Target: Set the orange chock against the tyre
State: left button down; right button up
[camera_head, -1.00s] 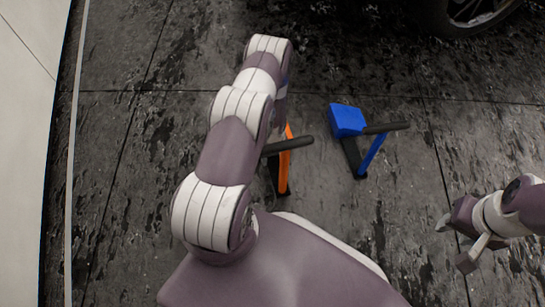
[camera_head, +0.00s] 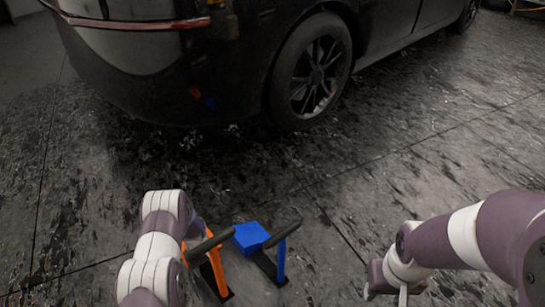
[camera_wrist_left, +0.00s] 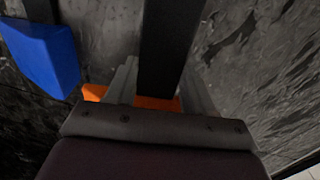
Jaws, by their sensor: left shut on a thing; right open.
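The orange chock (camera_head: 211,266), with a black handle and a black base strip, is at the lower left of the head view, apart from the tyre. My left gripper (camera_wrist_left: 158,84) is shut on it in the left wrist view: its fingers are either side of a black bar, with orange behind. In the head view my arm hides that gripper and part of the chock. The car's nearest tyre (camera_head: 282,78) is at the top middle. My right gripper (camera_head: 386,293) is open and empty at the lower right.
A blue chock (camera_head: 250,237) with a black handle stands just right of the orange one; its blue block also shows in the left wrist view (camera_wrist_left: 40,57). The dark car (camera_head: 160,75) fills the top. The stained floor between chocks and tyre is clear.

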aim_at(205, 277)
pick_arm(q)
jog(key=s, duration=0.1)
jog(key=s+m, duration=0.1)
jog(key=s, duration=0.1)
jog(key=shift+d+r+m, duration=0.35)
jog(key=shift+r+m, duration=0.05)
jog(key=r, duration=0.2)
jog(key=r+m+p, duration=0.1)
jog(key=r, duration=0.1)
jog(key=s+d+r+m+p, duration=0.1)
jog(key=r, duration=0.1)
jog(key=shift+s+d+r, duration=0.1)
jog(key=d+r+m+p, duration=0.2)
jog(key=d+r+p, duration=0.1)
jog(key=r+p, duration=2.1)
jog(key=s+d+r+m+p, duration=0.1)
jog(key=d+r+m+p, duration=0.2)
jog(key=r+p, duration=2.1)
notch_tip(205, 277, up, 16)
jog(key=shift+s+d, duration=0.25)
jog(key=shift+d, duration=0.35)
